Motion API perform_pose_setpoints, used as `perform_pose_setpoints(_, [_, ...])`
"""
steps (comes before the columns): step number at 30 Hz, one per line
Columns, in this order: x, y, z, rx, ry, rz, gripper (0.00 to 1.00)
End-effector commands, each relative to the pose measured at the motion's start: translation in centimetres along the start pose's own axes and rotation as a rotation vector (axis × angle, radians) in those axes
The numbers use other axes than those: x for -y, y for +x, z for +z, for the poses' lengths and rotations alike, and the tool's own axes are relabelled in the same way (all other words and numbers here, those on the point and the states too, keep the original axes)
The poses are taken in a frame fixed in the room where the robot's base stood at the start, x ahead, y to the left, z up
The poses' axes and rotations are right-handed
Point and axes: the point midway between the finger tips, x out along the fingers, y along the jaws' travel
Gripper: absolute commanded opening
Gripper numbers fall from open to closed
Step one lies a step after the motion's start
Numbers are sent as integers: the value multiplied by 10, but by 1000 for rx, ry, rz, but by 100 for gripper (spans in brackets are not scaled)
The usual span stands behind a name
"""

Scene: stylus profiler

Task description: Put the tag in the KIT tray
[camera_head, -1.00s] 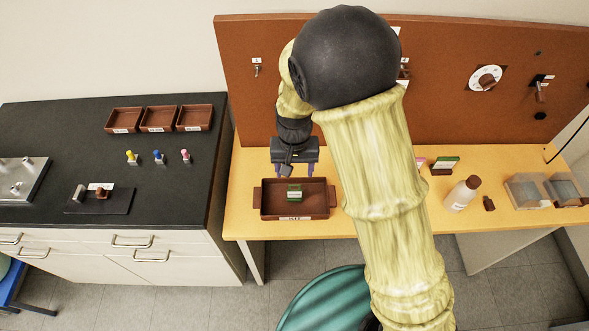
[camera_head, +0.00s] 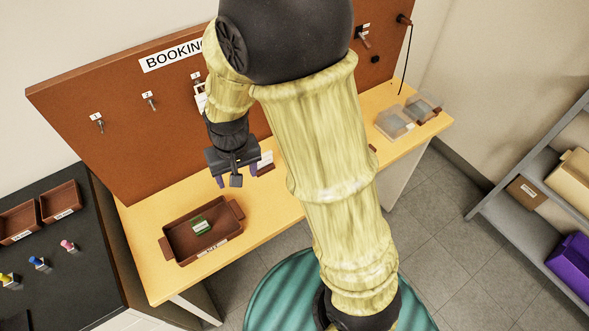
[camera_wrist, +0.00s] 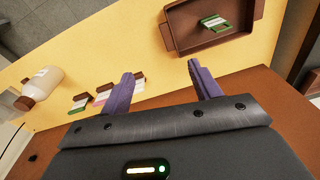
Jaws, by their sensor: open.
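The brown KIT tray (camera_head: 180,241) stands on the yellow bench; its front label is too blurred to read surely. A small tag with green edges (camera_head: 201,226) lies inside it on the tray floor. In the wrist view, the tray (camera_wrist: 184,27) is at the upper right with the green and white tag (camera_wrist: 214,22) in it. My gripper (camera_head: 238,182) is open and empty, above the bench, to the upper right of the tray in the head view. In the wrist view, its two purple fingers (camera_wrist: 160,73) are apart with nothing between them.
Several small cards (camera_wrist: 104,93) stand on the bench beside a white bottle (camera_wrist: 43,83). The brown board (camera_head: 120,130) with labelled hooks rises behind. Clear boxes (camera_head: 395,122) sit at the bench's far right. A grey shelf (camera_head: 530,200) stands at the right.

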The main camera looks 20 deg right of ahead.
Motion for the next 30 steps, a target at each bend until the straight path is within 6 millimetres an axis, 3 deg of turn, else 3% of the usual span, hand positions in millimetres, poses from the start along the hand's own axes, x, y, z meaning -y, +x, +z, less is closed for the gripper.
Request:
perform_pose_setpoints(1, [-20, -11, 8, -20, 22, -1, 63])
perform_pose_setpoints(6, [-72, -37, 40, -86, 66, 17, 63])
perform_pose_setpoints(12, [-110, -52, 73, -136, 102, 50, 63])
perform_pose_setpoints(30, [-114, -54, 78, -141, 103, 56, 63])
